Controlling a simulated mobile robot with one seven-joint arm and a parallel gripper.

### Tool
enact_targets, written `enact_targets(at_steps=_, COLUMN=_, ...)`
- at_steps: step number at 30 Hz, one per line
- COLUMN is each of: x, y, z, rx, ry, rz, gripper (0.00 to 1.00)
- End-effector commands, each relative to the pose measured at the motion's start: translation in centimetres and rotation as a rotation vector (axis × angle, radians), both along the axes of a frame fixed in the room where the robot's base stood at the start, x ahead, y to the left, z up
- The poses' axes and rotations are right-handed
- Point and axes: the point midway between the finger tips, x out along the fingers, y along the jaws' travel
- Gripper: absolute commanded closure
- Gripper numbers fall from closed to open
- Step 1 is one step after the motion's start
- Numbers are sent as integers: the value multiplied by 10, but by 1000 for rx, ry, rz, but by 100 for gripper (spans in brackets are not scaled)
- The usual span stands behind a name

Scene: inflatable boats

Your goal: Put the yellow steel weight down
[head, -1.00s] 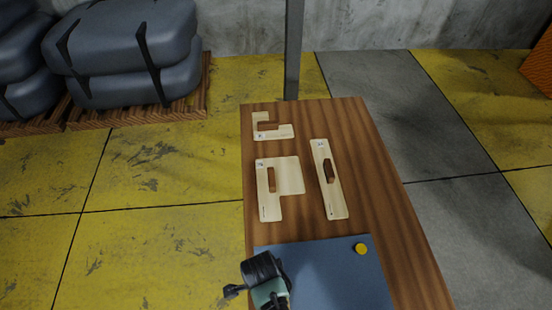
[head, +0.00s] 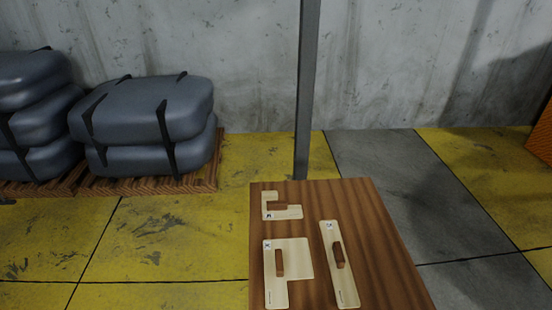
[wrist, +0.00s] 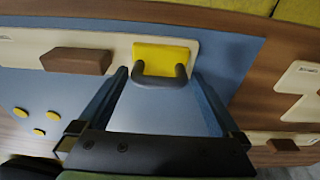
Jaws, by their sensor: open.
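The yellow steel weight (wrist: 165,55) shows in the wrist view as a yellow block with a dark looped handle. It overlaps a long pale wooden piece (wrist: 115,46) in the picture; I cannot tell whether it rests on that piece or just beside it. My gripper (wrist: 160,73) is open, with one finger on each side of the weight's handle and visible space between them. The weight and my gripper are both outside the head view.
The wooden table (head: 375,250) carries pale pieces with brown grips: a small one (head: 270,198), an L-shaped one (head: 299,257) and a long one (head: 328,232). The blue mat (wrist: 95,95) has several yellow discs (wrist: 38,131). A grey post (head: 306,90) stands behind; grey bundles (head: 150,110) lie left.

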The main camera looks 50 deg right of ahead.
Motion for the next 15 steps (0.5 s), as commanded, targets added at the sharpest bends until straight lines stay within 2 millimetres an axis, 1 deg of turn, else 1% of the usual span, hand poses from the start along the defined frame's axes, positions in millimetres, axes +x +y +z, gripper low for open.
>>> enact_targets(at_steps=1, x=1, y=1, z=9, rx=-2, ry=-3, rz=1, gripper=0)
enact_targets(at_steps=9, x=7, y=5, z=66, rx=-2, ry=-3, rz=1, gripper=0)
enact_targets(at_steps=12, x=8, y=6, z=83, rx=-2, ry=-3, rz=1, gripper=0)
enact_targets(at_steps=15, x=9, y=7, z=95, rx=-1, ry=-1, rz=1, gripper=0)
